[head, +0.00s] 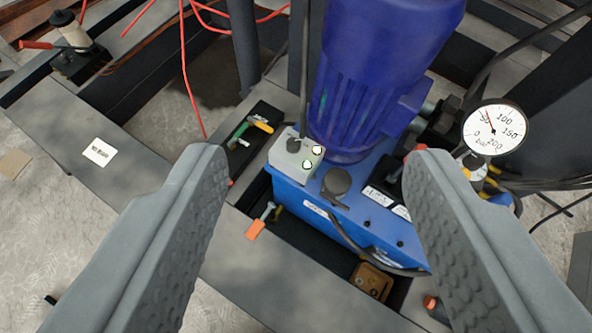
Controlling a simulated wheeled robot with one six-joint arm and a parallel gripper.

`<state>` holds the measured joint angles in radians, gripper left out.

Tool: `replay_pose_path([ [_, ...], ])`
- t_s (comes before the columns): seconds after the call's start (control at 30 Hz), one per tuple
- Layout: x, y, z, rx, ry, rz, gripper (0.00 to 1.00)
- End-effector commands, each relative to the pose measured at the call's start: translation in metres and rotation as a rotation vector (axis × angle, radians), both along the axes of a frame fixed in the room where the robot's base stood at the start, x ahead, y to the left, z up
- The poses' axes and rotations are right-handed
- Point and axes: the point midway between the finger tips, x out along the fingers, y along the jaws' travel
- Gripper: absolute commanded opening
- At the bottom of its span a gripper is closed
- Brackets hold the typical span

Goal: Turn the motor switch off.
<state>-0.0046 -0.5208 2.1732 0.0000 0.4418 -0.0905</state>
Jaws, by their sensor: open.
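A small light-grey box (289,161), which looks like the motor switch, sits on the near left corner of a blue pump unit (290,190). It has a black fitting on top, where a dark cable comes down, and two small round bright spots; the lower one looks greenish, the upper one yellowish. I cannot tell the switch position. The blue motor (375,70) stands upright just behind it. My gripper (318,154) is open and empty, its two grey fingers wide apart. In the picture the box lies between the fingertips, and the gripper appears above it, not touching.
A pressure gauge (495,129) stands at right, its needle left of upright. A black filler cap (337,182) sits beside the box. Tools with green and yellow handles (250,128) lie in a black tray at left. Red wires (184,70) hang at upper left.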

Motion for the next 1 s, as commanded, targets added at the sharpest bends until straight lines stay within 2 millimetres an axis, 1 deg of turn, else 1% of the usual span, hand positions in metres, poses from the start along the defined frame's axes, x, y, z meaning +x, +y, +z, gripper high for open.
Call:
replay_pose_path([
  [0.03,0.015,0.000,-0.007,-0.006,0.040,0.004,0.54],
  [0.1,0.031,0.001,-0.015,-0.015,0.089,0.011,0.54],
  [0.37,0.090,0.002,-0.052,-0.044,0.280,0.036,0.54],
  [0.57,0.133,0.003,-0.086,-0.064,0.425,0.059,0.54],
  [0.8,0.180,0.005,-0.132,-0.084,0.600,0.092,0.54],
  [0.87,0.191,0.005,-0.145,-0.087,0.643,0.100,0.54],
  [1.0,0.216,0.006,-0.175,-0.097,0.745,0.121,0.54],
])
